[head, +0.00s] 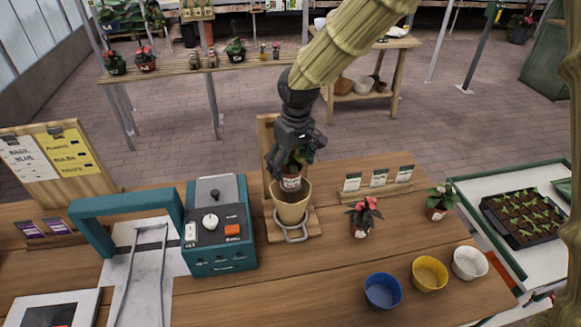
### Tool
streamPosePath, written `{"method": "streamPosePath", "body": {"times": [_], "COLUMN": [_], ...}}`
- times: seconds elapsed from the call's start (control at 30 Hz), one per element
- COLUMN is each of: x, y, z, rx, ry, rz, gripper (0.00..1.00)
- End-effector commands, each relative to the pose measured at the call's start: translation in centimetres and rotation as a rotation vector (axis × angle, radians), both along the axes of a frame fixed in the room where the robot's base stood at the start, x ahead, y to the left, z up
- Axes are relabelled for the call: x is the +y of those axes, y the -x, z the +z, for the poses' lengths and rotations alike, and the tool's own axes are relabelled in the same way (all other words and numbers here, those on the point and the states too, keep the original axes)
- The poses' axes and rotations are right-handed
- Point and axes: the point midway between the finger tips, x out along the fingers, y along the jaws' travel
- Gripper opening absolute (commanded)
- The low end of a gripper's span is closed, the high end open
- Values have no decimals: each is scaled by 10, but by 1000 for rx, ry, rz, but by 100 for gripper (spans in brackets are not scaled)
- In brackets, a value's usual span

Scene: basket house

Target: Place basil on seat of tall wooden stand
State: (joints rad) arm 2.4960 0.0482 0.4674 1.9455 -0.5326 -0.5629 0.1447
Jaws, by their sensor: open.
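My gripper (291,150) is open above the middle of the wooden counter, pointing down. A small leafy green plant in a red-brown pot with a white label (291,183) is directly below and partly behind its fingers. I cannot tell whether this is the basil or whether the fingers touch it. The pot is at the mouth of a tan cup (292,208); how deep it sits is unclear. The cup is on a wooden stand with a tall back board (267,135) and a low base (311,225). A metal ring is at the cup's front. The cup hides much of the base.
A teal machine (218,225) is left of the stand. To the right are a red-leaved plant (362,216), another potted plant (438,202) and a card rack (375,190). Blue (382,291), yellow (429,274) and white (469,263) bowls stand front right. Some counter in front is clear.

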Motion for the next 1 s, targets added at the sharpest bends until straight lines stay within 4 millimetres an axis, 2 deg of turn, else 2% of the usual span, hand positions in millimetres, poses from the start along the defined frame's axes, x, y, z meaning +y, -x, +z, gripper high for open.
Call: {"method": "streamPosePath", "body": {"times": [0.4,0.6,0.8,1.0], "x": [-5,-7,-8,-8], "y": [6,8,10,10], "z": [66,91,102,103], "rx": [-2,-1,0,1], "ry": [-2,-1,-2,-1], "rz": [-2,-3,-2,-2], "gripper": [81,81,81,81]}}
